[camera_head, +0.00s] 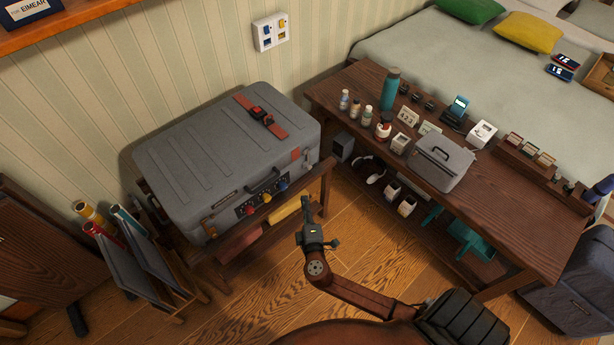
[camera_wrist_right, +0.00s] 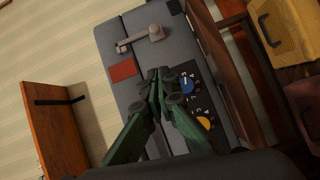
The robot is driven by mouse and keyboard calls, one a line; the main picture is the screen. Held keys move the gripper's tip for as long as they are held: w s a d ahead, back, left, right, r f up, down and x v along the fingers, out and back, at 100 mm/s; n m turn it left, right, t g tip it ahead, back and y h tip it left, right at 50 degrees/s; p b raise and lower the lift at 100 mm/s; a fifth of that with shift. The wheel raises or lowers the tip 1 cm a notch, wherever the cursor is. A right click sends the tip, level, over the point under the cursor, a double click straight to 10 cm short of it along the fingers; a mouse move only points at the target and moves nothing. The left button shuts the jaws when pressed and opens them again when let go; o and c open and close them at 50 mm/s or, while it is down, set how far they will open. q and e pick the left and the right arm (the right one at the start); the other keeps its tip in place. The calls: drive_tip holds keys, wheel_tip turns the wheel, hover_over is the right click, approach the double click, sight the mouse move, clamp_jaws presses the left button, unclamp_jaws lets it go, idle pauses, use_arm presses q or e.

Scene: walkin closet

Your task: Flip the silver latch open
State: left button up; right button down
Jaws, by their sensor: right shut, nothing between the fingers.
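A grey suitcase (camera_head: 215,140) lies on a wooden stand. The silver latch (camera_head: 307,158) is at the right end of its front. In the right wrist view the latch (camera_wrist_right: 142,40) shows as a grey bar with a round end on the case, beyond my fingers and a little to their left. My right gripper (camera_head: 307,203) is in front of the case, near its right front corner. In the wrist view its green fingers (camera_wrist_right: 159,73) are together and empty, apart from the latch. My left gripper is not in view.
The case front has a dark handle (camera_head: 262,180) and coloured dials (camera_head: 265,196). A red strap (camera_head: 262,117) crosses the lid. A wooden table (camera_head: 490,225) with bottles and a grey box (camera_head: 443,163) stands at right. A rack (camera_head: 150,270) stands at left.

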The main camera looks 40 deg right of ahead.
drive_tip(key=b, duration=0.2)
approach(306, 166)
drive_tip(key=w+a, duration=0.2)
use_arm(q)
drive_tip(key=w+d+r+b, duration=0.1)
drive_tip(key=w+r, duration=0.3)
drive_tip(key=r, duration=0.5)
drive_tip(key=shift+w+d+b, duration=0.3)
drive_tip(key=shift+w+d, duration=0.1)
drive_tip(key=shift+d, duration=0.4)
use_arm(e)
drive_tip(key=shift+w+d+f, duration=0.1)
drive_tip(key=shift+w+d, duration=0.3)
drive_tip(key=shift+d, duration=0.25)
drive_tip(key=shift+w+d+f, duration=0.1)
drive_tip(key=shift+w+d, duration=0.25)
drive_tip(key=shift+d, duration=0.35)
drive_tip(key=shift+w+d+f, duration=0.1)
drive_tip(key=shift+w+d, duration=0.3)
drive_tip(key=shift+d, duration=0.25)
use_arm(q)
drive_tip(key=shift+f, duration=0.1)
use_arm(e)
drive_tip(key=shift+d, duration=0.1)
